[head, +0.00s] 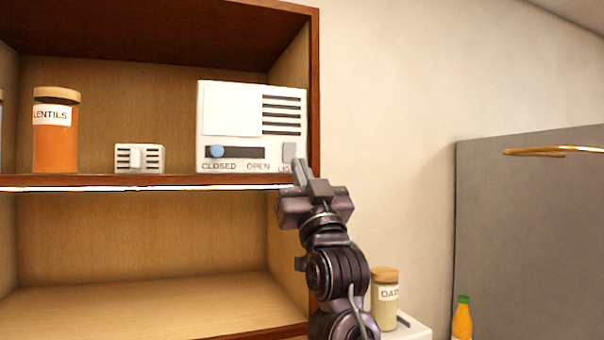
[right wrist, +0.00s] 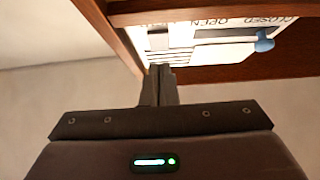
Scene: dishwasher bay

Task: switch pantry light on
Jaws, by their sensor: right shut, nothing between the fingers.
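A white control box (head: 229,110) stands at the right end of the upper shelf. It has dark vent slots, a blue knob (head: 216,152) at the CLOSED end of a slot, and a label starting "LI" at its lower right. A small grey rocker (head: 289,151) sits above that label. My right gripper (head: 300,170) is shut and empty, its fingertips right by the rocker and hiding part of the label. I cannot tell whether they touch it. In the right wrist view the shut fingertips (right wrist: 160,70) point at the upside-down box (right wrist: 210,48). My left gripper is out of view.
A bright white strip (head: 150,188) runs along the upper shelf's front edge. A lentils jar (head: 55,135) and a small white vented box (head: 139,158) stand on that shelf. The cabinet's side wall (head: 314,90) is close to my right gripper.

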